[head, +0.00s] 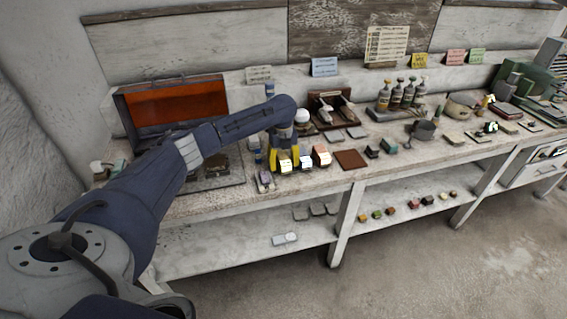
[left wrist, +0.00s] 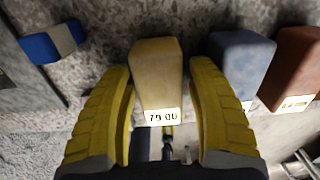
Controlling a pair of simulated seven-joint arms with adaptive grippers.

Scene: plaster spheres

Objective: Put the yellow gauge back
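The yellow gauge (left wrist: 157,75) is a block with a white label reading about 79.00. It stands on the bench in a row with a blue block (left wrist: 243,62) and a red-brown block (left wrist: 298,65). My left gripper (left wrist: 160,75) has its yellow fingers spread on either side of the yellow gauge, with narrow gaps showing. In the head view my left gripper (head: 284,155) is low over the bench, and its fingers mostly hide the gauge; a pale label shows between them. My right gripper is not in view.
An open case with an orange-red lining (head: 178,102) stands to the left. A brown square plate (head: 350,159) lies right of the blocks. Bottles (head: 397,94) and a grey pot (head: 424,130) stand further right. Several small blocks sit on the lower shelf (head: 235,245).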

